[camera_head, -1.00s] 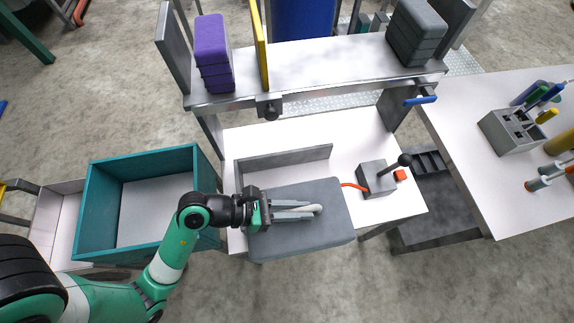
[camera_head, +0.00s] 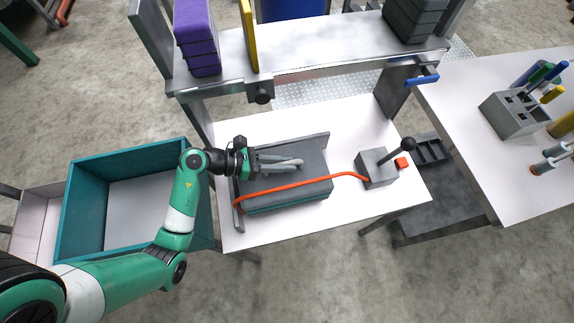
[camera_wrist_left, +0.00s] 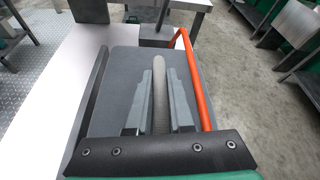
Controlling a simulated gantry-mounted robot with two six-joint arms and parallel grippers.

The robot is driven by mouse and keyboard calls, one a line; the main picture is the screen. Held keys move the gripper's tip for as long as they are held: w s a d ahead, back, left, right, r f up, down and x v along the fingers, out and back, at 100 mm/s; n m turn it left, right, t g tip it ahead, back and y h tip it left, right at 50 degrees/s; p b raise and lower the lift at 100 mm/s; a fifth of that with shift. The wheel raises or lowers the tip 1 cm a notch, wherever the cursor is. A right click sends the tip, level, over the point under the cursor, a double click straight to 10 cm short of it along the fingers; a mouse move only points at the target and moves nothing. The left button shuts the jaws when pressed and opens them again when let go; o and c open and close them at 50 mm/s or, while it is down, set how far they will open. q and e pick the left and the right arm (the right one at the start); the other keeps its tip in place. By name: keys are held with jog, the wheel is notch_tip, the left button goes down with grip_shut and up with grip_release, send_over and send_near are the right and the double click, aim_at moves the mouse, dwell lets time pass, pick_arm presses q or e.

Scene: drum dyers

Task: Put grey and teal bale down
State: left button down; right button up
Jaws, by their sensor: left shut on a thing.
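The grey and teal bale (camera_head: 308,176) is a flat slab with a grey top and a teal band along its front side. It lies over the white table, beside the low grey fence (camera_head: 318,142); I cannot tell whether it touches the tabletop. My left gripper (camera_head: 285,163) is above its top, shut on its pale handle. In the left wrist view the handle (camera_wrist_left: 160,88) runs between the two fingers, with the bale (camera_wrist_left: 122,75) beneath. The orange bar (camera_head: 300,184) crosses the front part of the bale in the head view. My right gripper is not in view.
A shelf behind holds a purple stack (camera_head: 196,40) and a dark grey stack (camera_head: 414,20). A teal bin (camera_head: 88,245) stands left. The front right tabletop is clear.

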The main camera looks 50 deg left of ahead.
pick_arm(q)
jog(key=shift+w+a+f, duration=0.15)
jog(key=shift+w+a, duration=0.05)
jog(key=shift+a, duration=0.05)
jog(key=shift+w+a+f+b, duration=0.1)
jog(key=shift+f+b, duration=0.75)
jog(key=shift+f, duration=1)
jog(key=c, duration=0.8)
grip_release()
jog(key=shift+f, duration=0.15)
